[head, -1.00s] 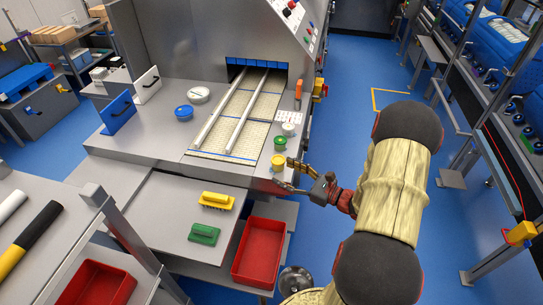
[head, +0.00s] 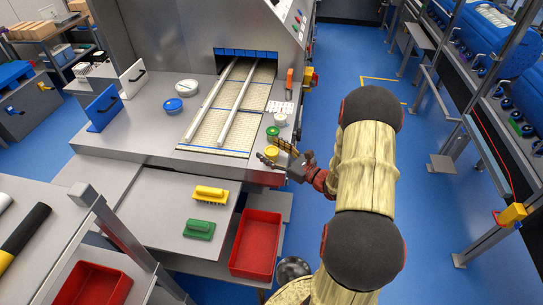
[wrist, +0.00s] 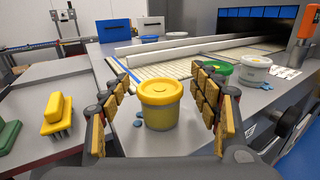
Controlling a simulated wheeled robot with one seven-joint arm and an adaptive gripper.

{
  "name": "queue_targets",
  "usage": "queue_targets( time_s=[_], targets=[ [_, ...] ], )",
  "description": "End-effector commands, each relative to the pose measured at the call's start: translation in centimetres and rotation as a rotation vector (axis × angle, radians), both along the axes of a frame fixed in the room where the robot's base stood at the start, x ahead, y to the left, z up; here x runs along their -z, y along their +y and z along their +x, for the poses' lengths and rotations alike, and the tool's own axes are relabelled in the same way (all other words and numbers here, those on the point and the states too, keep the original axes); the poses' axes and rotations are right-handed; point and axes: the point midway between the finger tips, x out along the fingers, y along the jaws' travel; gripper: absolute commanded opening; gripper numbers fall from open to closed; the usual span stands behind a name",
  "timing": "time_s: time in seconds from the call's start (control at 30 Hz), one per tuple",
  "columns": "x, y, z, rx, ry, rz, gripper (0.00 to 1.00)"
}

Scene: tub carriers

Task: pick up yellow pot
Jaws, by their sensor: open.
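The yellow pot (wrist: 160,104) stands upright on the grey metal worktop, with a yellow lid and a paler body. In the head view the yellow pot (head: 270,152) is small, near the worktop's front right corner, partly hidden by my gripper. My gripper (head: 285,160) is open. In the wrist view my gripper (wrist: 160,112) has one finger on each side of the pot, with visible gaps, and nothing is held.
A green-lidded pot (wrist: 218,68) and a white pot (wrist: 254,68) stand close behind on the right. An orange-handled tool (wrist: 303,38) is further right. A yellow brush (head: 210,193) and a green brush (head: 199,229) lie on the lower shelf beside a red bin (head: 257,244).

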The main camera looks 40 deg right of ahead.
Motion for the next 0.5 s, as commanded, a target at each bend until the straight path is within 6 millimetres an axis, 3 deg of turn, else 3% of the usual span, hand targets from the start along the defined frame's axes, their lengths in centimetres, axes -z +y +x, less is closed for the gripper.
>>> queue_targets(
  time_s=[0.13, 0.5],
  targets=[
    [-0.02, -0.01, -0.03, 0.0, 0.0, 0.0, 0.62],
    [0.0, 0.01, -0.06, 0.0, 0.0, 0.0, 0.41]
  ],
)
